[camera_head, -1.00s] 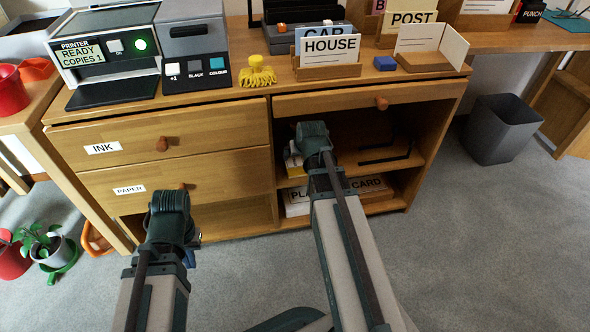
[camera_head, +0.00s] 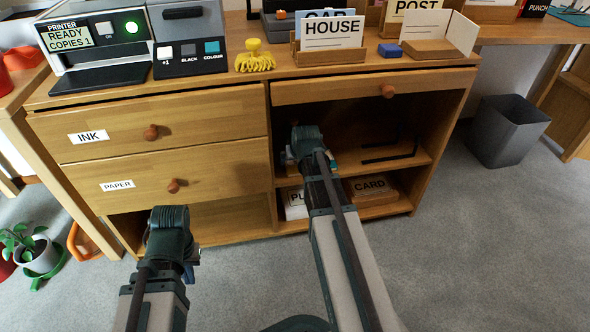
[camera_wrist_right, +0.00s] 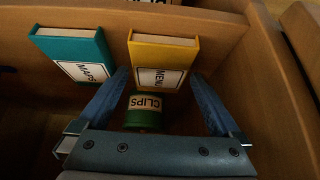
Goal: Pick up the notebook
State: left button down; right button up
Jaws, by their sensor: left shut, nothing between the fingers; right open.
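No object in view carries the word notebook. In the right wrist view a teal book marked MAPS (camera_wrist_right: 76,53) and a yellow book marked MENU (camera_wrist_right: 162,59) lie side by side, and I cannot tell whether either is the notebook. My right gripper (camera_wrist_right: 158,76) is open and empty, its blue fingers apart, with the yellow book's near end between and beyond them. A green tin marked CLIPS (camera_wrist_right: 143,116) shows between the fingers, nearer the palm. In the head view my right arm reaches into the open upper shelf. My left gripper (camera_head: 189,270) is shut and empty before the drawers, mostly hidden by its wrist.
The cabinet has INK (camera_head: 125,122) and PAPER (camera_head: 150,182) drawers at left, and a closed drawer (camera_head: 350,91) above the shelf. CARD (camera_head: 370,190) and another pack lie on the lower shelf. A grey bin (camera_head: 507,132) stands right. A wooden wall (camera_wrist_right: 275,90) is close right of the fingers.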

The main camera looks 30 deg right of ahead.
jog(key=shift+w+d+f, duration=0.1)
jog(key=shift+w+f, duration=0.25)
jog(key=shift+f, duration=0.25)
pick_arm(q)
jog(key=shift+f, duration=0.55)
pick_arm(e)
jog(key=shift+r, duration=0.1)
jog(key=c, duration=1.1)
jog(key=shift+c, duration=0.2)
pick_arm(q)
jog(key=shift+r, duration=0.2)
pick_arm(e)
jog(key=shift+r, duration=0.2)
